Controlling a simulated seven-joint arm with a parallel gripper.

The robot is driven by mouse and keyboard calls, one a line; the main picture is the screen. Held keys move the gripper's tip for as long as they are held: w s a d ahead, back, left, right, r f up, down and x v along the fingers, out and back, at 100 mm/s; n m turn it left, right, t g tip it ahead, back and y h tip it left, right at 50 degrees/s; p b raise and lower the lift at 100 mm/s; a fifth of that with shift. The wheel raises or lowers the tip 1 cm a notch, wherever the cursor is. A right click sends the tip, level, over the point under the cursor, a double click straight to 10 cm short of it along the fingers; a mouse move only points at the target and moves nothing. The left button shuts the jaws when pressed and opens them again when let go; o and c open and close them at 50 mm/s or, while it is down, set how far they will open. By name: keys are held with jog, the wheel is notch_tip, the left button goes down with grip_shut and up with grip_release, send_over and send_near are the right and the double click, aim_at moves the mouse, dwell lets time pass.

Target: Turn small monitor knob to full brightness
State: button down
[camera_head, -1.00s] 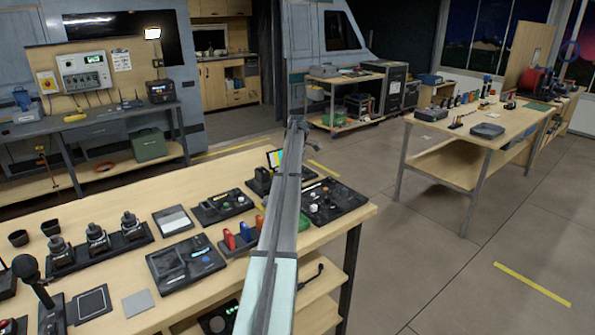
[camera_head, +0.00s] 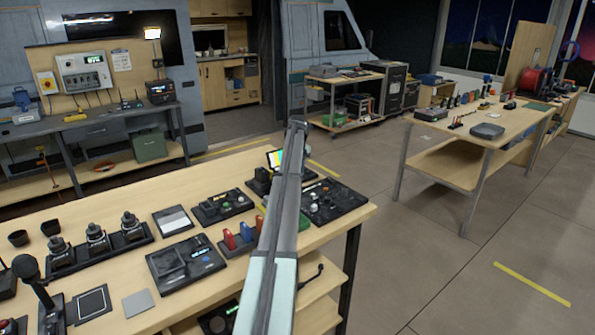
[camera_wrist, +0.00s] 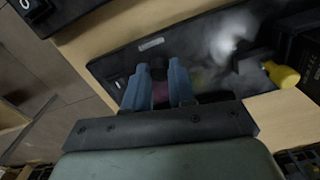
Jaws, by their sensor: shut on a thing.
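My gripper (camera_wrist: 158,76) shows in the wrist view, with its two blue fingers closed around a small dark knob (camera_wrist: 157,70). The knob stands at a black panel (camera_wrist: 120,68); its pointer or marking cannot be made out. The small monitor (camera_head: 275,158), with a bright colour-bar screen, stands near the far edge of the bench in the head view, partly beside my arm. My gripper is hidden behind my arm in the head view. I cannot tell from there how the knob is turned.
A black control panel (camera_head: 333,200) with several knobs lies at the bench's right end. Red and blue levers (camera_head: 237,238) stand left of my arm. The floor right of the bench is clear.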

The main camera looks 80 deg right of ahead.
jog(key=m, duration=0.5)
jog(key=shift+m, duration=0.3)
jog(key=m, duration=0.4)
jog(key=shift+m, duration=0.3)
jog(key=m, duration=0.4)
jog(key=shift+m, duration=2.5)
jog(key=c, duration=0.9)
grip_release()
jog(key=shift+c, duration=0.2)
